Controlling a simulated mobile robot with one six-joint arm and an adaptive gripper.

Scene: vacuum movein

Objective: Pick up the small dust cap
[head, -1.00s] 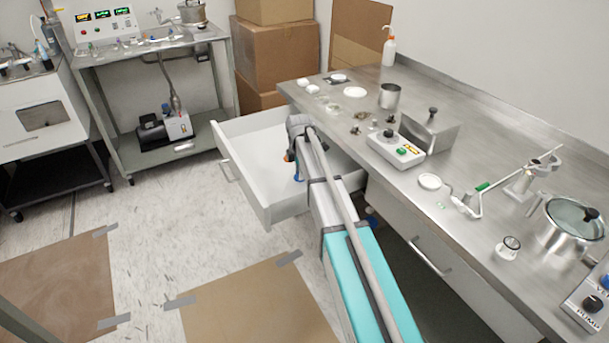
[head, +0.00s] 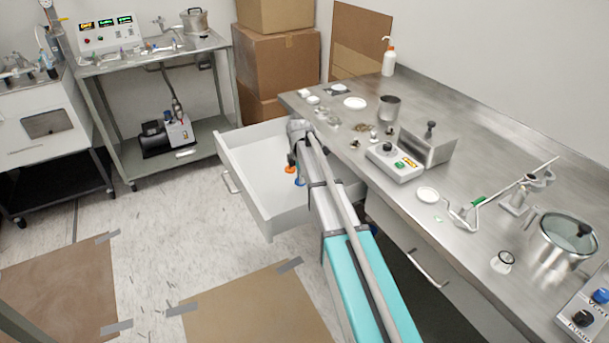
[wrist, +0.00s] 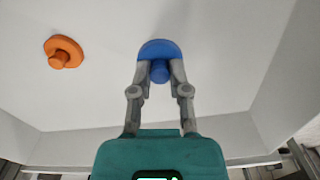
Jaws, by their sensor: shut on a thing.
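A blue cap (wrist: 158,48) with a round flange and a short knob is between the fingertips of my gripper (wrist: 161,70) in the wrist view. The fingers are closed on its knob. An orange cap (wrist: 63,51) of similar shape lies apart to the left on the white drawer floor. In the head view the blue cap (head: 299,181) and the orange cap (head: 290,169) show in the open drawer (head: 262,160), partly covered by my arm. Whether the blue cap touches the drawer floor I cannot tell.
The drawer walls (wrist: 285,85) stand around my gripper, the right one fairly near. The steel bench (head: 455,185) above the drawer carries a grey control box (head: 396,162), a steel box, pots and several small parts. Cardboard boxes (head: 278,62) stand behind the drawer.

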